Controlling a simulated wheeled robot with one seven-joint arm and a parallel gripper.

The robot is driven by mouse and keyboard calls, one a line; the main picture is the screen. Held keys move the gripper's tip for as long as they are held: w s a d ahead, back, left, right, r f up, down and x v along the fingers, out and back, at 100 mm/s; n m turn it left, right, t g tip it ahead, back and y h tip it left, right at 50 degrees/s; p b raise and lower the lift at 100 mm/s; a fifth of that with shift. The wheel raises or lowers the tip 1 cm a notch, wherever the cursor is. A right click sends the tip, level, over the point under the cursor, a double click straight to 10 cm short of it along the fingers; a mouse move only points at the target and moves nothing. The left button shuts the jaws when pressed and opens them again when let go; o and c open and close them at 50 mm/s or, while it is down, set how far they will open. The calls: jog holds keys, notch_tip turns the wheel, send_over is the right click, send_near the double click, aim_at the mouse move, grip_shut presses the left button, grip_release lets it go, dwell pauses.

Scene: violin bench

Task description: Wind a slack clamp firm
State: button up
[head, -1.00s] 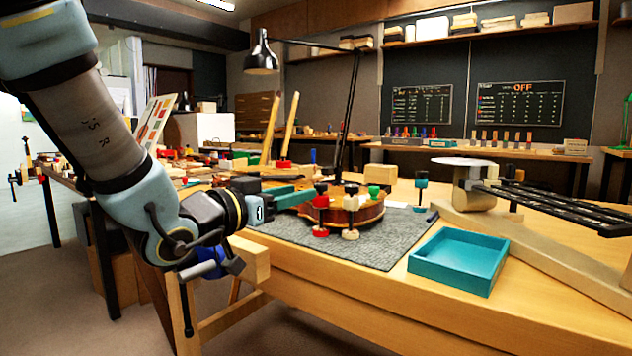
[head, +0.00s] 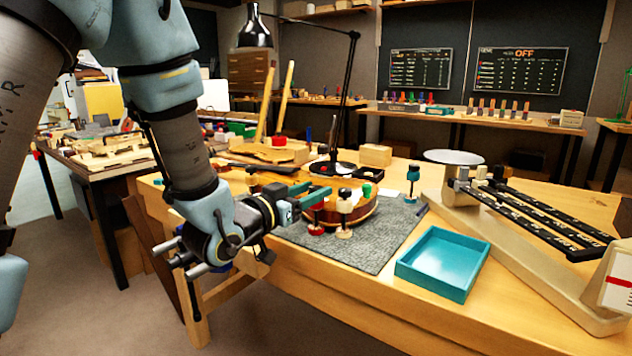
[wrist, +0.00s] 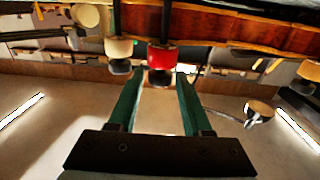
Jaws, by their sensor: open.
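The violin body (head: 372,210) lies on a grey mat, with small spool clamps along its edge. A clamp with a red lower piece (head: 315,229) stands at its near left edge. A clamp with cream pieces (head: 344,206) and a dark top stands just right of it. My gripper (head: 322,193) is open, with its teal fingers at the red clamp. In the wrist view the red clamp piece (wrist: 162,57) and its dark end lie at the gap between the fingertips (wrist: 160,76). The cream clamp (wrist: 118,48) is just outside the left finger. Contact cannot be told.
A teal tray (head: 443,262) sits empty at the bench's front. A teal clamp (head: 412,181) stands behind the mat's right side. A beige stand with black rails (head: 540,215) fills the right. A lamp (head: 335,168) rises behind the violin. The near right mat (head: 370,248) is clear.

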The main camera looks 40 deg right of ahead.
jog(key=shift+x, duration=0.8)
jog(key=shift+c, duration=0.2)
grip_shut()
